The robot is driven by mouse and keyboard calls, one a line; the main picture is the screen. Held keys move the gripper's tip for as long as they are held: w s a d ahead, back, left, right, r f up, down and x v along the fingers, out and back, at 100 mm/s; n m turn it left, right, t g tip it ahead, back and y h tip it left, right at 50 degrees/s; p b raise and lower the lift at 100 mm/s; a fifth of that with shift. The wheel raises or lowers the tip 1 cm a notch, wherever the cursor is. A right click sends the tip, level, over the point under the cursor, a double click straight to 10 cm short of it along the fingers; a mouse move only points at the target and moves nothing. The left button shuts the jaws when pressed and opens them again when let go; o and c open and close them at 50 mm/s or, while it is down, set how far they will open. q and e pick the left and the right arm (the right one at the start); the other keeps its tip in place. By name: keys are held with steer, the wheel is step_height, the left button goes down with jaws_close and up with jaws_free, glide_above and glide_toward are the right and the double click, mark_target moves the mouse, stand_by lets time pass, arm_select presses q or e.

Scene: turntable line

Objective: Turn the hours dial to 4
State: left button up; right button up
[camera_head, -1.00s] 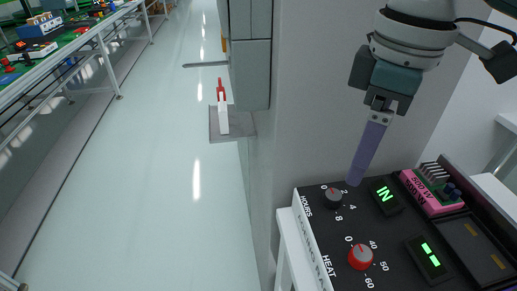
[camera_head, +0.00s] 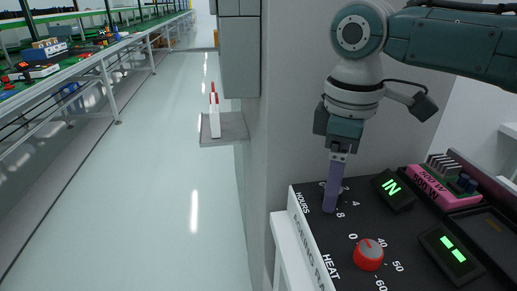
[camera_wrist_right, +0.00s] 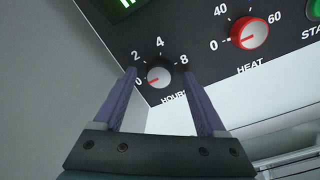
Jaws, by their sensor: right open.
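The hours dial (camera_wrist_right: 159,76) is a small dark round knob on the black panel (camera_head: 305,222), with 0, 2, 4 and 8 printed around it. In the right wrist view its red mark points toward 0. My right gripper (camera_head: 329,210) comes down over this dial and its purple fingers mostly hide it in the head view. In the right wrist view the open fingers of the right gripper (camera_wrist_right: 160,73) stand one on each side of the dial. I cannot tell whether they touch it. My left gripper is out of view.
The red heat dial (camera_head: 368,254) sits close by, nearer the front. A grey wall stands behind the panel.

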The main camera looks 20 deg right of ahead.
steer(key=shift+f, duration=0.3)
jaws_close()
stand_by(0.5)
